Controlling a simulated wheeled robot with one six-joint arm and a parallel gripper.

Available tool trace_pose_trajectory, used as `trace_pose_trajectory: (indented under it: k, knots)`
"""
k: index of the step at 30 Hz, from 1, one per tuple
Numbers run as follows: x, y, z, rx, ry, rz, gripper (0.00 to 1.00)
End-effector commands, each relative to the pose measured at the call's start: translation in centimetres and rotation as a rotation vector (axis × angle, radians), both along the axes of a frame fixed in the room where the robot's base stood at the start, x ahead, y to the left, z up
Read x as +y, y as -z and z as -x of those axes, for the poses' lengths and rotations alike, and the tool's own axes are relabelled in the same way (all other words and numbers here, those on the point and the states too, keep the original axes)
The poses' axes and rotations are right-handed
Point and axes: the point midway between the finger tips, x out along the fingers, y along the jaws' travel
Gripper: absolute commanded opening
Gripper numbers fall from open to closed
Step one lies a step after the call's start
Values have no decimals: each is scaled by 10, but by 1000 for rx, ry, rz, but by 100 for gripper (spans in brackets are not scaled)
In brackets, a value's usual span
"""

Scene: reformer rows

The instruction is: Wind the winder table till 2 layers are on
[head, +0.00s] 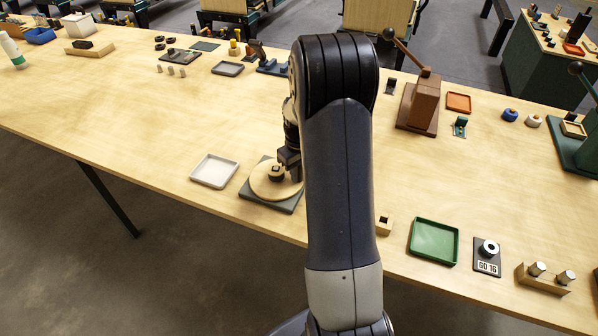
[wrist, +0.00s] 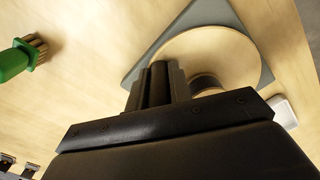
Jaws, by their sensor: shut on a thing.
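The winder table is a round pale wooden disc (head: 262,187) on a grey-green square base (head: 282,206), near the front edge of the bench, left of my arm. In the wrist view the disc (wrist: 235,52) lies just beyond my gripper, on its grey base (wrist: 205,14). My gripper (head: 284,166) is low over the disc and shut on a part of the winder that its own fingers hide. A small dark spool-like post (wrist: 205,84) stands on the disc beside the fingers (wrist: 166,85). I cannot make out any wound layers.
A white tray (head: 215,169) lies left of the winder. Right of my arm are a green tray (head: 434,240), a small wooden block (head: 384,225), a counter plate reading "GO 16" (head: 487,262) and a brown lever press (head: 420,103). A green-handled brush (wrist: 20,58) shows in the wrist view.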

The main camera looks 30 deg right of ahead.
Motion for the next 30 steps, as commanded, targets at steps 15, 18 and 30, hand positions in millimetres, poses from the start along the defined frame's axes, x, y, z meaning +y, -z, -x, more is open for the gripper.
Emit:
trace_pose_trajectory:
  k: [15, 18, 30]
  knots:
    - [0, 0, 0, 0, 1, 0, 42]
    - [0, 0, 0, 0, 1, 0, 42]
    - [0, -48, -1, -6, 1, 2, 42]
